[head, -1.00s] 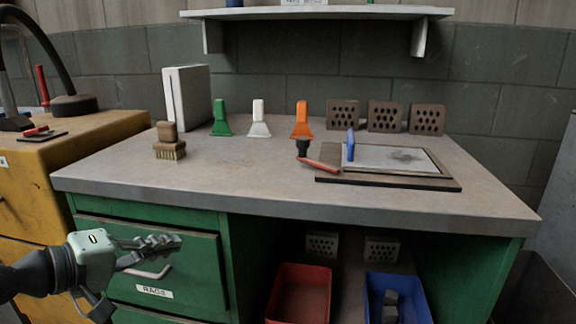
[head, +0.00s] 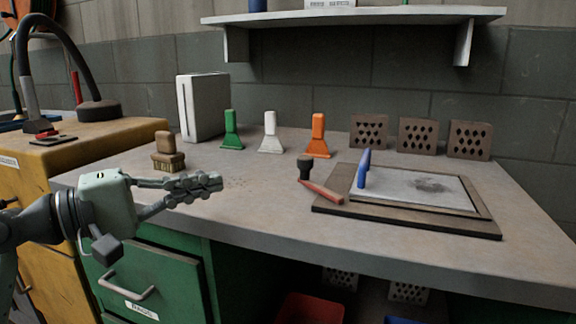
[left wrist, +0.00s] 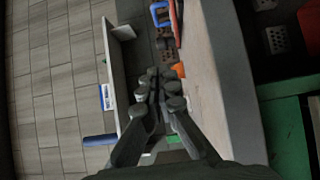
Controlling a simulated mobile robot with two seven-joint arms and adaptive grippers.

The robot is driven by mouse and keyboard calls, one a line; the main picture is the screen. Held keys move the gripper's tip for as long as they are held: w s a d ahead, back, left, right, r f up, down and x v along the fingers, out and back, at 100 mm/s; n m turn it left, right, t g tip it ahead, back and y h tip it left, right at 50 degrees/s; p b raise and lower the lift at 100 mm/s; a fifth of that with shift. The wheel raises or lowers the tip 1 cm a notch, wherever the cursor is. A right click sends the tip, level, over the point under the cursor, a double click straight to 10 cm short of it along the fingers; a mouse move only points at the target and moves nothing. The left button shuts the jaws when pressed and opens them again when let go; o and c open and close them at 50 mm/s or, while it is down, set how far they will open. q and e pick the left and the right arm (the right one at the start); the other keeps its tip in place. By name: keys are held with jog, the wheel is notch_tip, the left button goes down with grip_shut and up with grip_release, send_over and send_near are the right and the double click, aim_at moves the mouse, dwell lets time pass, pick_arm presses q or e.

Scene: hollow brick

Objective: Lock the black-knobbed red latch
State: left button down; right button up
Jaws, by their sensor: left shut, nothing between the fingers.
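The red latch (head: 321,192) has a black knob (head: 305,167) at its left end. It lies along the left edge of a dark board (head: 410,217) on the bench, with its red bar slanting down to the right. My left gripper (head: 215,183) is shut and empty, left of the latch at about bench-top height and clearly apart from it. In the left wrist view, the closed fingers (left wrist: 160,82) are in the middle, with a red bar, probably the latch, at the top edge. My right gripper is not in view.
A blue handle (head: 364,169) stands upright on the board's grey plate, right of the latch. A brush (head: 168,154), green, white and orange scrapers (head: 318,137), and hollow bricks (head: 418,136) stand behind. A shelf (head: 350,16) hangs above. The bench's front middle is clear.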

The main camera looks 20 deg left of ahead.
aim_at(299, 163)
pick_arm(q)
jog(key=shift+w, duration=0.1)
jog(key=x, duration=1.2)
jog(key=shift+w+d, duration=0.25)
jog(key=shift+d, duration=0.05)
jog(key=shift+w+d, duration=0.4)
jog(key=shift+w, duration=0.1)
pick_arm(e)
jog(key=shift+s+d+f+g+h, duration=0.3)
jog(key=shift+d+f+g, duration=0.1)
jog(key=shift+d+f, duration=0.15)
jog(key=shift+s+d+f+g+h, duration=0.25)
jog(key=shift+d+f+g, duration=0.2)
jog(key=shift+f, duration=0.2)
pick_arm(q)
jog(key=shift+p, duration=0.3)
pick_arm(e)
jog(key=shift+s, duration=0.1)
